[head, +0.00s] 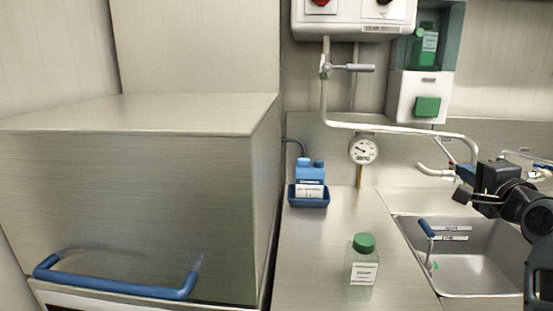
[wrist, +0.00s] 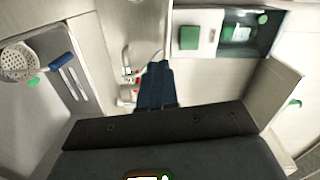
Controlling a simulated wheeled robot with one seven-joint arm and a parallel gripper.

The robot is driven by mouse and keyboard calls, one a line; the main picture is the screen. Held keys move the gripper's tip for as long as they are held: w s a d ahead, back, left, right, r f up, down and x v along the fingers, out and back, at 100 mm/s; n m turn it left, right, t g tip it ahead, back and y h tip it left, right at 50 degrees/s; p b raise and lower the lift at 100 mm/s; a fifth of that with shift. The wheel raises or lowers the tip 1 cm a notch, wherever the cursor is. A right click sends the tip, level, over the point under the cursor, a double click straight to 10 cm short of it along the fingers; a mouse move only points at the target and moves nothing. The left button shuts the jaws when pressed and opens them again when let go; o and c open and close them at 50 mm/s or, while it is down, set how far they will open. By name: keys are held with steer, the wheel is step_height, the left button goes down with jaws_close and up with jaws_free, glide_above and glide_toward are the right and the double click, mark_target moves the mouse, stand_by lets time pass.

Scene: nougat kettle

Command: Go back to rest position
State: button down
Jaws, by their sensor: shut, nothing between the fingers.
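My gripper (head: 464,172) is at the right of the head view, raised above the back of the sink and pointing left toward the wall pipe. In the wrist view its dark blue fingers (wrist: 155,84) lie together with nothing between them. My black arm comes in from the right edge of the head view. The gripper appears apart from the counter and the bottles.
A sink (head: 480,277) holds a blue-handled tool (head: 427,228). A green-capped bottle (head: 363,275) and a blue bottle (head: 311,170) in a blue tray (head: 308,202) stand left of it. A large metal box (head: 130,200) with a blue handle (head: 120,288) fills the left.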

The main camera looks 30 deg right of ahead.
steer(key=s+a+f+n+y, duration=0.2)
steer(key=s+a+f+n, duration=0.2)
steer(key=a+f, duration=0.6)
steer(key=s+a+f+n+y, duration=0.1)
steer(key=s+a+f+n, duration=0.35)
steer(key=a+f, duration=0.55)
steer(key=s+a+r+n+y, duration=0.1)
steer(key=s+a+n+y, duration=0.4)
steer(key=s+a+n, duration=0.9)
steer(key=s+a, duration=0.4)
steer(key=s, duration=0.4)
steer(key=shift+s+r+y, duration=0.2)
steer(key=shift+r+y, duration=0.05)
steer(key=shift+y, duration=0.15)
steer(key=shift+a, duration=0.1)
